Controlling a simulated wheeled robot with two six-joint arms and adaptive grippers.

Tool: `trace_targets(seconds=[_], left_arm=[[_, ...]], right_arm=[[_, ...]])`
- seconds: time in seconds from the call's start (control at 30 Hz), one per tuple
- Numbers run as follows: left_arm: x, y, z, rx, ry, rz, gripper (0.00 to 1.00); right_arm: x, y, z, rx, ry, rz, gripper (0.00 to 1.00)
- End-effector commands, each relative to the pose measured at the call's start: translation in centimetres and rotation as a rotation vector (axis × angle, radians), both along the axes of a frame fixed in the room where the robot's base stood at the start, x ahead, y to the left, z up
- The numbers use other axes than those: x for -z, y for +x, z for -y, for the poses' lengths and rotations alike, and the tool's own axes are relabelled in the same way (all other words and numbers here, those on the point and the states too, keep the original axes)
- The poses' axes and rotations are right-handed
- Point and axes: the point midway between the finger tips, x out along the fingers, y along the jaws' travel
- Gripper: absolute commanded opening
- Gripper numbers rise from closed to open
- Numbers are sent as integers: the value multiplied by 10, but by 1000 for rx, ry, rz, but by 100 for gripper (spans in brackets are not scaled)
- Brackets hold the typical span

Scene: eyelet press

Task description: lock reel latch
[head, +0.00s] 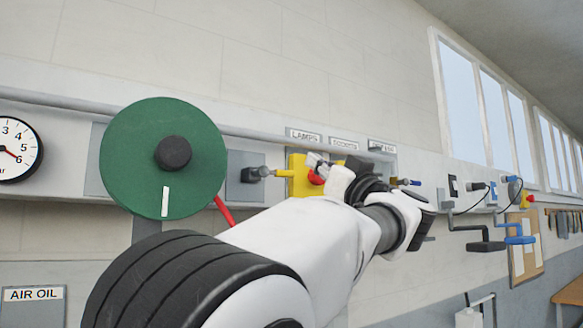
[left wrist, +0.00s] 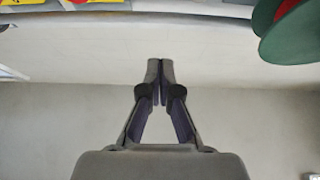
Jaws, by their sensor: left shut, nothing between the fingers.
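A green reel disc (head: 125,160) with a black hub (head: 173,153) and a white mark (head: 165,201) hangs on the wall at the left of the head view. A red lever (head: 224,211), which may be the latch, sticks out from behind its lower right edge; its far end is hidden by my arm. The reel's edge also shows at the top right of the left wrist view (left wrist: 291,38). My right gripper is out of view.
The yellow box (head: 299,173) carries a red button (head: 315,178), partly covered by my gripper. A pressure gauge (head: 15,149) is at far left. Hand cranks (head: 485,246) stick out farther right.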

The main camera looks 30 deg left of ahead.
Motion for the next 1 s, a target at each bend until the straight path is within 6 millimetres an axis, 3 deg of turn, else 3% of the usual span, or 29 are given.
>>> trace_targets(seconds=[0.27,0.63,0.73,1.0], left_arm=[[-15,9,-20,0,-2,-3,0],[-57,36,-84,0,-2,-3,0],[-29,36,-84,1,1,-9,0],[-10,37,-87,1,1,-2,0]], right_arm=[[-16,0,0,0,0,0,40],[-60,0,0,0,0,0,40],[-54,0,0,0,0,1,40],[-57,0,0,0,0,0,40]])
